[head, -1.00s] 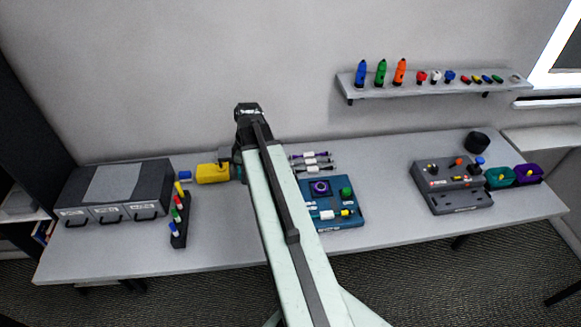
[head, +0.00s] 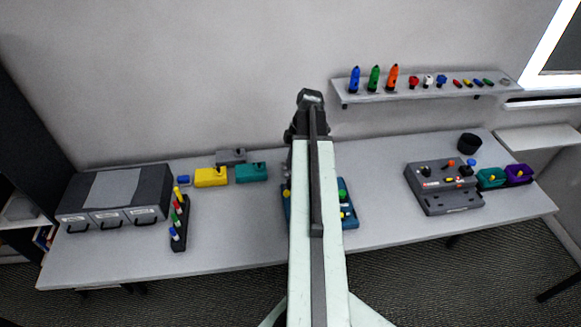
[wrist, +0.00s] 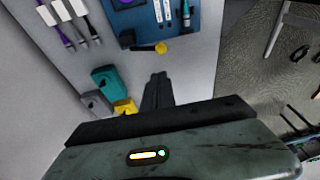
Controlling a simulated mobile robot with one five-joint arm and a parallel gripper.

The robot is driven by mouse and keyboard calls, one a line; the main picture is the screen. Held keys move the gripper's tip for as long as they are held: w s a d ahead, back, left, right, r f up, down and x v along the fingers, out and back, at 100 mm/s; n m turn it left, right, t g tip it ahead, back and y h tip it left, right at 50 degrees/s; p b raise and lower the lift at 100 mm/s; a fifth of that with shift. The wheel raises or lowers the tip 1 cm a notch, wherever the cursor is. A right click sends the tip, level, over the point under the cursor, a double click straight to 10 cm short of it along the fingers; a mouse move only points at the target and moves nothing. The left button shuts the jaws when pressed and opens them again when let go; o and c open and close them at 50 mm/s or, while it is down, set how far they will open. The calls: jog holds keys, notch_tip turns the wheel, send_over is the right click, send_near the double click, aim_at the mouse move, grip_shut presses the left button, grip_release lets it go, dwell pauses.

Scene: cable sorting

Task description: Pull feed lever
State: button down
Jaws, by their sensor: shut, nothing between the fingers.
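The blue machine (head: 350,221) stands mid-table, mostly hidden behind my arm in the head view. In the wrist view the blue machine (wrist: 207,20) is at the top. A short black lever with a yellow knob (wrist: 160,47) sticks out along its near edge; I take it as the feed lever, but no label is readable. My gripper (wrist: 158,76) is shut and empty. Its fingertips point toward the knob in the picture and appear apart from it; the height between them is unclear. In the head view my gripper's fingertips are not clearly visible.
Teal (wrist: 110,80), yellow (wrist: 125,107) and grey (wrist: 97,102) blocks lie near my fingers in the wrist view. Several cables (wrist: 70,20) lie beside the machine. A grey control box (head: 440,185) stands right, a drawer unit (head: 118,192) left. A shelf (head: 420,90) hangs behind.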

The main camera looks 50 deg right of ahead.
jog(key=b+x, duration=0.3)
jog(key=x, duration=0.1)
jog(key=b+x, duration=0.3)
jog(key=s+d+b+x, duration=0.1)
jog(key=b+x, duration=0.3)
jog(key=shift+a+f, duration=0.1)
jog(key=shift+f, duration=0.4)
jog(key=shift+r, duration=0.1)
